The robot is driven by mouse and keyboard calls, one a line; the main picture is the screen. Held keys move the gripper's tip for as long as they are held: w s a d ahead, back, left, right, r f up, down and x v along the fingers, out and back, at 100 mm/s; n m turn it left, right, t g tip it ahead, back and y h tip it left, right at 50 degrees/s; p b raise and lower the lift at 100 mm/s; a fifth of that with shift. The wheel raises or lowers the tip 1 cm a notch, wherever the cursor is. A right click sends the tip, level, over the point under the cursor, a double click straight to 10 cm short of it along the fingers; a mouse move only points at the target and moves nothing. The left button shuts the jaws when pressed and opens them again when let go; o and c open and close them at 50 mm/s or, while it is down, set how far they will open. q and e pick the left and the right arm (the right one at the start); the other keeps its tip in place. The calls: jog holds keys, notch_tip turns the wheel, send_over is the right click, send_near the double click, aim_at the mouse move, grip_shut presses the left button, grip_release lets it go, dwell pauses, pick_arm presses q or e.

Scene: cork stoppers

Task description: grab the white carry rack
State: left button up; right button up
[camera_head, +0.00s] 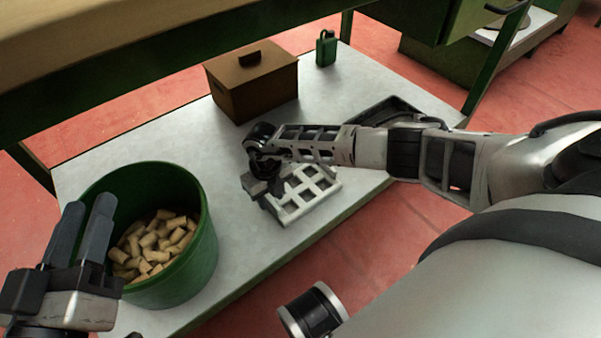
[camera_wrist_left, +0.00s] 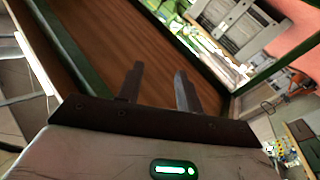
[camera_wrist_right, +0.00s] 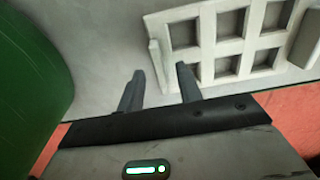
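The white carry rack (camera_head: 318,188), a flat grid with square openings, lies on the pale tabletop, partly hidden by my right arm in the head view. It also shows at the top right of the right wrist view (camera_wrist_right: 203,50). My right gripper (camera_head: 262,188) is at the rack's left end. In the right wrist view its fingers (camera_wrist_right: 158,72) are apart, with the rack's end edge seen between them; I cannot tell whether they touch it. My left gripper (camera_head: 90,208) is open and empty beside the green bucket, away from the rack; its parted fingers (camera_wrist_left: 158,75) show in the left wrist view.
A green bucket (camera_head: 190,262) holding several corks (camera_head: 152,245) stands left of the rack. A brown lidded box (camera_head: 255,88) and a small green canister (camera_head: 326,50) stand at the back. A dark tray (camera_head: 400,103) lies behind my right arm. The tabletop between bucket and box is clear.

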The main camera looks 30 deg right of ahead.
grip_shut()
dwell(0.3)
